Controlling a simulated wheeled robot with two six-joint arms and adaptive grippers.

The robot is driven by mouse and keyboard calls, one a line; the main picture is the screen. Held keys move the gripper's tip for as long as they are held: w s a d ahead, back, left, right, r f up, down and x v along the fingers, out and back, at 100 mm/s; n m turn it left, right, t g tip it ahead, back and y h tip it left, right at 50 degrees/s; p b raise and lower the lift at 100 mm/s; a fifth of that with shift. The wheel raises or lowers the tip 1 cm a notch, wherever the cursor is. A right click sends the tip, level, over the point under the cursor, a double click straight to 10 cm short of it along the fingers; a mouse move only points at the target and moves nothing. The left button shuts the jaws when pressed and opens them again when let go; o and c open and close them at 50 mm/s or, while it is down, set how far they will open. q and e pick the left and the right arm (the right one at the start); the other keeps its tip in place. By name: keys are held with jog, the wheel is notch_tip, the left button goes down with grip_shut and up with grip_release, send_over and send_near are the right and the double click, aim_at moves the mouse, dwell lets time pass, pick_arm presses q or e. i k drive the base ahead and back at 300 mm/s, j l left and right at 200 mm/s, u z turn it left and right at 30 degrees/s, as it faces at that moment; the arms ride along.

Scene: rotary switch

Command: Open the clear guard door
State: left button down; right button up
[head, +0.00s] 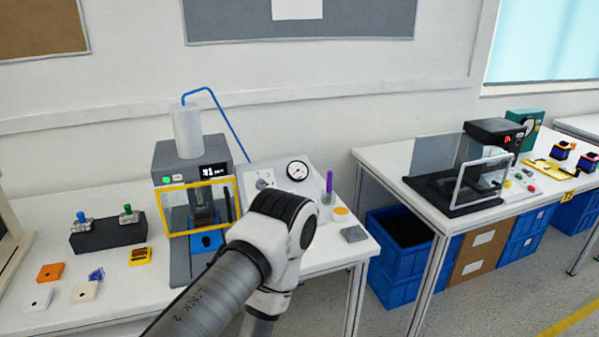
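The clear guard door (178,219) has a yellow frame and stands across the front of a grey press (178,155) on the left table. It looks shut, and the press's ram and a dark part show through it. One of my arms comes in from the bottom of the head view. Its elbow is in front of the table, to the right of the door, and hides part of the control panel. Neither of my grippers shows in this view.
A sloped panel with a rotary switch (264,183) and a dial gauge (297,171) stands right of the press. A black block (108,236) and small loose parts lie to its left. Another machine (452,190) is on the right table, above blue crates (397,275).

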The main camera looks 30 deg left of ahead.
aim_at(230, 215)
jog(key=u, duration=1.55)
